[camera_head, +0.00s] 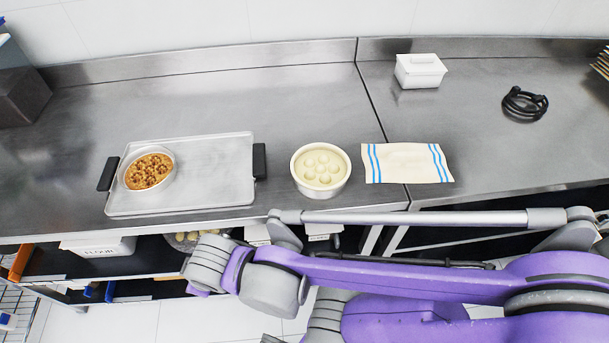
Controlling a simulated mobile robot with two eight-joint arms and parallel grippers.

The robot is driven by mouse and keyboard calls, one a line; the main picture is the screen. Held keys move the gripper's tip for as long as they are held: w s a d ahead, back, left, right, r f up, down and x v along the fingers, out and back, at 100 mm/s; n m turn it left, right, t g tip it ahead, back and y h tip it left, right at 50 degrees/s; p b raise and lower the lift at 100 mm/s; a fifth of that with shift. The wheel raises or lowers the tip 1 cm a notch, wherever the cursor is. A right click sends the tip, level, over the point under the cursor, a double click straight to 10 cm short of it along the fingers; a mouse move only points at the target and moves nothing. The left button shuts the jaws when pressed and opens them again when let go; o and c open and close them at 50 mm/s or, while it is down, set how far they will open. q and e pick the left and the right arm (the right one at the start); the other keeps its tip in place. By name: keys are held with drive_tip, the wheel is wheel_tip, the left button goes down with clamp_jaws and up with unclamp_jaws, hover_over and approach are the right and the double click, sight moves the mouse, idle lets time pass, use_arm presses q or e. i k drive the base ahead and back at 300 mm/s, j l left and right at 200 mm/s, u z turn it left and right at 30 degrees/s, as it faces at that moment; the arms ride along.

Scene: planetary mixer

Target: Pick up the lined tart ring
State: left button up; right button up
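A round tart ring (149,170) with a pale rim and a lumpy brown filling sits on the left part of a metal tray (215,168). The tray has a dark handle at each end and lies on the steel counter at left. A purple and grey arm of mine crosses the lower right of the view, in front of the counter's front edge. Neither of my gripper's fingers can be made out, and nothing of mine touches the tart ring or the tray.
A cream bowl (320,190) with several pale balls stands right of the tray. The counter behind the tray is clear. Shelves with containers show below.

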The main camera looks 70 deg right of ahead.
sight(318, 169)
drive_tip(key=z, duration=0.45)
drive_tip(key=l+z, duration=0.1)
drive_tip(key=z, duration=0.8)
drive_tip(key=i+z, duration=0.1)
drive_tip(key=z, duration=0.8)
drive_tip(key=i+z, duration=0.1)
drive_tip(key=z, duration=0.35)
drive_tip(key=i+l, duration=0.1)
drive_tip(key=l, duration=0.6)
